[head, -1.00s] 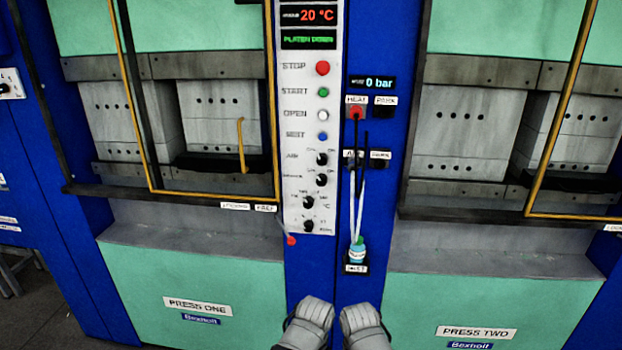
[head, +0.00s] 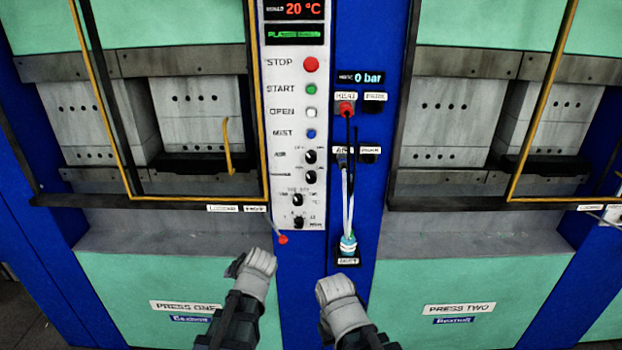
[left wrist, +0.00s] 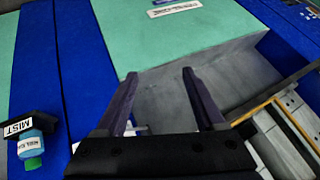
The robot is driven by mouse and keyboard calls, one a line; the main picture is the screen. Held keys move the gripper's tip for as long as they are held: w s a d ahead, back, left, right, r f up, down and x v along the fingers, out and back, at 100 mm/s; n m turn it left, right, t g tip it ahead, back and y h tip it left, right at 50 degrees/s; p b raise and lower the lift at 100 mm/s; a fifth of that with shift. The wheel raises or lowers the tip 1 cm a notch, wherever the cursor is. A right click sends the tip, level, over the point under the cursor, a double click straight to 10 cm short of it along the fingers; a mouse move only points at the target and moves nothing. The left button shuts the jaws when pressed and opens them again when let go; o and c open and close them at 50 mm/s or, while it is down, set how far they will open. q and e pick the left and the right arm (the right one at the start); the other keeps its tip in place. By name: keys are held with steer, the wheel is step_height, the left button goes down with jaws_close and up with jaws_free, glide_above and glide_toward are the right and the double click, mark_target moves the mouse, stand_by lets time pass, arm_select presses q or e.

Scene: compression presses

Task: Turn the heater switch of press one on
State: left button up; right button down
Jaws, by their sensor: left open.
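Press one (head: 186,306) is the left machine. Its control panel (head: 283,140) stands right of its opening. The black knob labelled, as far as I can read, heater (head: 311,177) is below the air knob (head: 311,157); its pointer direction is too small to tell. My left arm's grey end (head: 257,264) is below and left of the panel, apart from the knobs. In the left wrist view my left gripper (left wrist: 159,76) is open and empty, facing the press front. My right arm's grey end (head: 336,290) is lower, below the hose fitting; its fingers are hidden.
A red ball-ended lever (head: 283,240) sticks out under the panel. Press two (head: 460,308) stands right. Ledges (head: 150,202) project below the openings.

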arm_select(q)
steer(key=w+d+r+t+y, duration=0.1)
steer(key=w+r+t, duration=0.2)
steer(key=w+r, duration=0.25)
steer(key=m+t+h, duration=0.6)
steer(key=m+t, duration=0.3)
glide_toward(312, 179)
steer(key=w, duration=0.1)
steer(key=shift+w, duration=4.25)
steer(key=shift+s, duration=0.1)
steer(key=shift+c, duration=0.5)
jaws_close()
